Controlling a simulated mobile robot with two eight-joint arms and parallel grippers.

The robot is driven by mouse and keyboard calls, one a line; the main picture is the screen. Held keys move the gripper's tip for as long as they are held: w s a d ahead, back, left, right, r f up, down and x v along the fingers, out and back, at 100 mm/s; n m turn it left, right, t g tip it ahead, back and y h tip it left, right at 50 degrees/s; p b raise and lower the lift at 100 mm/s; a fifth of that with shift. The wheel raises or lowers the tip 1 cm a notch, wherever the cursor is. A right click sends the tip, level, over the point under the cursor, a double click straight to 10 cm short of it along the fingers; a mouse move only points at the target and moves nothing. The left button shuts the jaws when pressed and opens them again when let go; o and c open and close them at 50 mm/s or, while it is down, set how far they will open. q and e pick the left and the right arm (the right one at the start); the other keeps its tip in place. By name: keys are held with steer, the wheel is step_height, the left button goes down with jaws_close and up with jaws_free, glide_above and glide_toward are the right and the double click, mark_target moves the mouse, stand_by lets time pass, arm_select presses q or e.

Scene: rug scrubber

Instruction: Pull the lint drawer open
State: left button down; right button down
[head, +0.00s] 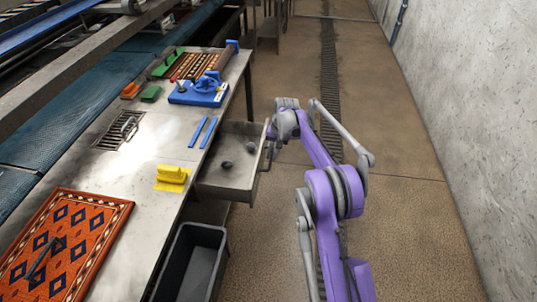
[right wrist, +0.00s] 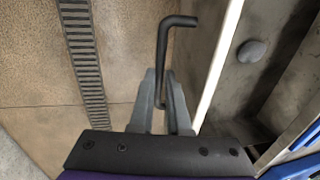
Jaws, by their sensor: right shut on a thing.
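The lint drawer (head: 226,180) is pulled out from the right side of the metal table, with its inside showing. Dark grey lint lumps (head: 226,164) lie in it. Its front carries a dark bar handle (head: 269,156), which also shows in the right wrist view (right wrist: 163,42). My right gripper (head: 271,132) is at the drawer front, with its fingers (right wrist: 162,92) shut on the handle, one on each side of the bar. The drawer's pale front edge (right wrist: 217,65) runs just right of the fingers. My left gripper is not in view.
The table holds a patterned rug (head: 112,215), a yellow block (head: 172,177), blue strips (head: 208,132) and a blue tool (head: 199,92). A dark bin (head: 178,262) stands below the drawer's near side. Brown floor right of the drawer is open up to the concrete wall (head: 460,110).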

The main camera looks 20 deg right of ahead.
steer(key=shift+d, duration=0.15)
steer(key=c, duration=0.9)
jaws_free()
steer(key=shift+r, duration=0.15)
steer(key=r, duration=0.3)
steer(key=d+r, duration=0.1)
steer(key=r, duration=0.3)
steer(key=s+r, duration=0.1)
steer(key=r, duration=0.2)
steer(key=shift+s+d+r, duration=0.1)
steer(key=shift+d+r, duration=0.1)
steer(key=shift+d, duration=0.05)
